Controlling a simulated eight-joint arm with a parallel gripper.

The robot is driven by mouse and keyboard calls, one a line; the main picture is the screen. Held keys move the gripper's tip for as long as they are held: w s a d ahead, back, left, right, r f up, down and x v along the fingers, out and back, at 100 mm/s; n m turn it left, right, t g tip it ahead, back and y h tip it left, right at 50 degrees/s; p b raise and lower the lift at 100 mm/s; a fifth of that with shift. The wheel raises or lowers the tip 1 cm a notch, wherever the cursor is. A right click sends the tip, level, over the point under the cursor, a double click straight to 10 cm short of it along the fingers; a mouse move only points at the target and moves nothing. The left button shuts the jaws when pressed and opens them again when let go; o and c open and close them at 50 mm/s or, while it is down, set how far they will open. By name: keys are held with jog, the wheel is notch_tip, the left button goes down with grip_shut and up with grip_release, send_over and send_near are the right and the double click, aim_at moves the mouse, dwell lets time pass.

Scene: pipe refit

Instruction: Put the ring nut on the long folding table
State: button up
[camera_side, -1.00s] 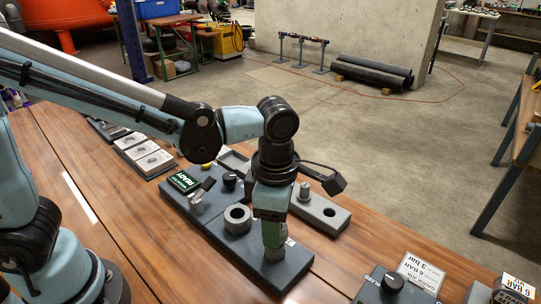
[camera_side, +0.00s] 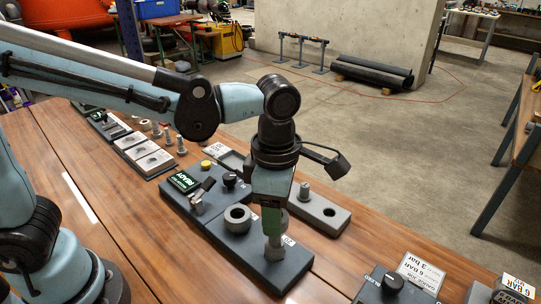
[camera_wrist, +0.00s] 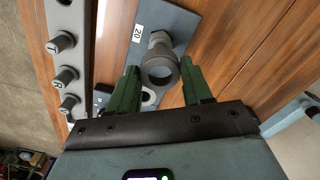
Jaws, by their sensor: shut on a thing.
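The ring nut (camera_wrist: 173,66) is a grey ring between the green fingers of my gripper (camera_wrist: 163,85) in the wrist view. My gripper, also in the side view (camera_side: 272,220), is shut on it. It is just above an upright grey stud (camera_side: 274,246) on the dark block (camera_side: 262,268); the gap between nut and stud is hard to judge. The fingers hide part of the nut in the side view. The long wooden table (camera_side: 120,222) lies under the block and has bare boards to the left. I cannot tell whether it folds.
A grey collar (camera_side: 237,218) and a green READY display (camera_side: 184,181) are on the dark fixture. A grey bar (camera_side: 327,220) with upright pegs lies to the right. A knob box (camera_side: 391,287) and signs stand at the front right. Another wooden table (camera_side: 527,125) is at the right edge.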

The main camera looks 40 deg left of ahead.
notch_tip(320, 180, up, 5)
jog(key=shift+f, duration=0.2)
jog(key=shift+w+f+m, duration=0.15)
jog(key=shift+w+m, duration=0.2)
jog(key=shift+m, duration=0.35)
jog(key=m, duration=0.1)
jog(key=w+m, duration=0.1)
jog(key=m, duration=0.1)
jog(key=shift+w, duration=0.1)
jog(key=w+m, duration=0.3)
jog(key=m, duration=1.6)
send_over(297, 232)
jog(key=shift+m, duration=0.3)
jog(key=shift+f, duration=7.65)
jog(key=shift+f, duration=0.1)
